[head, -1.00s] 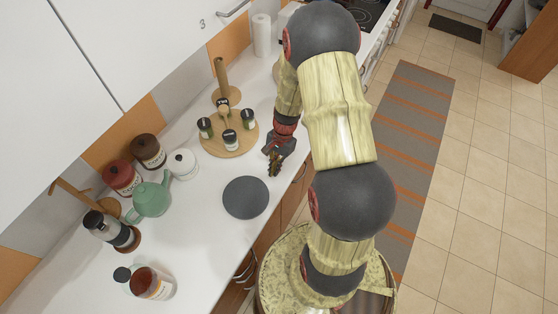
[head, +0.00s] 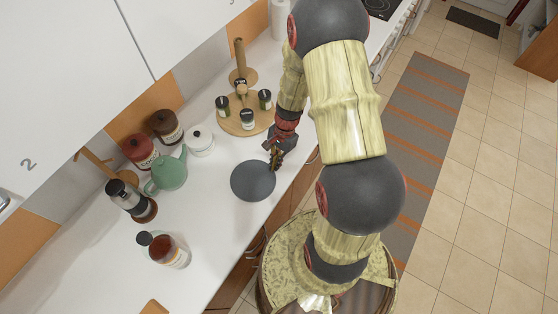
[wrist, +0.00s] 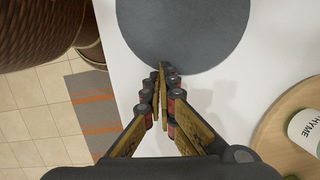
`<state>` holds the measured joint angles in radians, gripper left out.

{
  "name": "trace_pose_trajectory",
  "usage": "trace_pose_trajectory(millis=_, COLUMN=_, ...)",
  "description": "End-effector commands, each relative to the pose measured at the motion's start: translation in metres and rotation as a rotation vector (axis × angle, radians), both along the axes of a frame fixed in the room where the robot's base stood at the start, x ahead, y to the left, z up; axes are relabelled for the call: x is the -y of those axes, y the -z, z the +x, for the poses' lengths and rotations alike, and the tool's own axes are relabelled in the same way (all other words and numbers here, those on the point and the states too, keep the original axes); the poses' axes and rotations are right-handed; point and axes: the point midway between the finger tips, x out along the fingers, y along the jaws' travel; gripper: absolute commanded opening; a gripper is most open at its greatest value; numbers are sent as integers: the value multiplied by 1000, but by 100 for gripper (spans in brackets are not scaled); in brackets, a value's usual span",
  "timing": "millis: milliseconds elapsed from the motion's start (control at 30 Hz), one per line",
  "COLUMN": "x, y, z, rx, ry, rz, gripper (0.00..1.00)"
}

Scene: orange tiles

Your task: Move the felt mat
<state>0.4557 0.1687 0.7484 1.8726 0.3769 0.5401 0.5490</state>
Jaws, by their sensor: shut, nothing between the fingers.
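The felt mat (head: 252,182) is a dark grey disc lying flat on the white counter, near its front edge. It also shows at the top of the wrist view (wrist: 184,32). My gripper (head: 275,168) is shut and empty at the mat's upper right edge in the head view. In the wrist view my gripper (wrist: 164,68) has its fingertips together and overlapping the mat's near rim. I cannot tell whether they touch the mat.
A round wooden board (head: 238,126) with spice jars stands behind. The counter below the mat is clear.

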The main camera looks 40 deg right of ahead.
Motion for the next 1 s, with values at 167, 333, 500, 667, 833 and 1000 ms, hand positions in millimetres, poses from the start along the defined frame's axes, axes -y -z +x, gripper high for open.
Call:
trace_pose_trajectory(millis=167, x=-35, y=0, z=-8, rx=0, ry=-3, rz=0, gripper=0)
trace_pose_trajectory(millis=333, x=-72, y=0, z=-17, rx=-1, ry=-4, rz=0, gripper=0)
trace_pose_trajectory(millis=500, x=-110, y=1, z=-26, rx=-1, ry=-4, rz=0, gripper=0)
trace_pose_trajectory(millis=667, x=-139, y=2, z=-33, rx=-2, ry=-5, rz=0, gripper=0)
trace_pose_trajectory(millis=833, x=-156, y=2, z=-37, rx=-2, ry=0, rz=0, gripper=0)
trace_pose_trajectory(millis=1000, x=-159, y=2, z=-38, rx=-2, ry=0, rz=0, gripper=0)
